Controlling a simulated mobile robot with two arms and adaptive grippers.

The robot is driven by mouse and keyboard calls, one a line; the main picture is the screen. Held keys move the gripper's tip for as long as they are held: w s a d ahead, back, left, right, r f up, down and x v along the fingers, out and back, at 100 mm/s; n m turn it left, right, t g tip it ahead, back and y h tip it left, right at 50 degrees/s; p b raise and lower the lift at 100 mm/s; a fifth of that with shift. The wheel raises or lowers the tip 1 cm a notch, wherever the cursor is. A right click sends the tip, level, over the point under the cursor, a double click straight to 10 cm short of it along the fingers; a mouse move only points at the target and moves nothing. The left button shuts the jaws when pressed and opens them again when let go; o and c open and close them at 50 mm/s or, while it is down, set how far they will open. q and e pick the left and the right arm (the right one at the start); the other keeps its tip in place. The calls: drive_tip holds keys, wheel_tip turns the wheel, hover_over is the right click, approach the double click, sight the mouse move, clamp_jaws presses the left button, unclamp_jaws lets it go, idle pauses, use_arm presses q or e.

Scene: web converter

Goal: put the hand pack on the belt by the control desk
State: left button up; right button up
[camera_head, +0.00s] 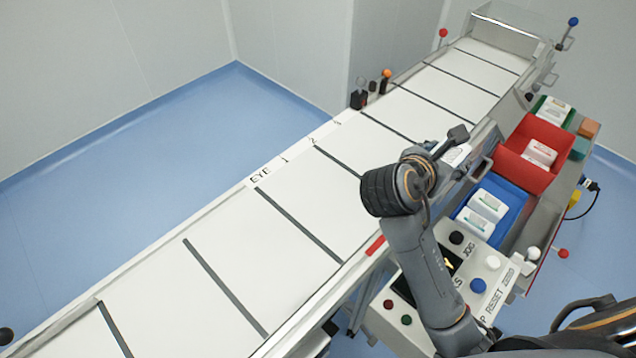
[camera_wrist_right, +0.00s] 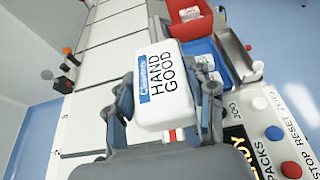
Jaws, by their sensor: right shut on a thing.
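My right gripper (camera_head: 448,143) is shut on the hand pack (camera_wrist_right: 165,85), a white pack lettered "HAND GOOD" with a blue label. The pack sits between both fingers in the right wrist view; in the head view only a white part of it (camera_head: 457,155) shows past the gripper. There the gripper appears near the belt's right edge, beside the blue bin; its height is unclear. The white belt (camera_head: 270,240) with dark cross bars runs from lower left to upper right. The control desk (camera_head: 390,322) has coloured buttons and is partly hidden by my right arm. My left gripper is out of view.
A blue bin (camera_head: 467,193) holds white packs, and a red bin (camera_head: 507,161) behind it holds another. A green bin (camera_head: 568,122) stands farther back. Dark sensor posts (camera_head: 358,98) stand at the belt's far edge. The belt's near left stretch is bare.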

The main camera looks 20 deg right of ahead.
drive_tip(key=shift+w+a+f, duration=0.1)
drive_tip(key=shift+a+f, duration=0.05)
drive_tip(key=shift+a, duration=0.45)
drive_tip(key=w+a+f, duration=0.2)
drive_tip(key=w, duration=0.1)
drive_tip(key=w+a+f, duration=0.2)
drive_tip(key=w+f, duration=0.1)
drive_tip(key=w+a+f, duration=0.2)
drive_tip(key=w+f, duration=0.1)
drive_tip(key=shift+a, duration=0.4)
drive_tip(key=shift+w+a+f, duration=0.25)
drive_tip(key=shift+w+f, duration=0.2)
drive_tip(key=shift+f, duration=0.05)
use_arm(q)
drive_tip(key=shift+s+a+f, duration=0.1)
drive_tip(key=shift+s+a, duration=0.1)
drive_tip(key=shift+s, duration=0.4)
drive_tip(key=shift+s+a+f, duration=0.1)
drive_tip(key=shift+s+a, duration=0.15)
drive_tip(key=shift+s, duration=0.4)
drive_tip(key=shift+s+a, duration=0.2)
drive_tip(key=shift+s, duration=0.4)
use_arm(e)
drive_tip(key=shift+f, duration=1.7)
drive_tip(key=o, duration=1.2)
drive_tip(key=shift+f, duration=0.1)
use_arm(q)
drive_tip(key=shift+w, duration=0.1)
use_arm(e)
drive_tip(key=shift+o, duration=0.3)
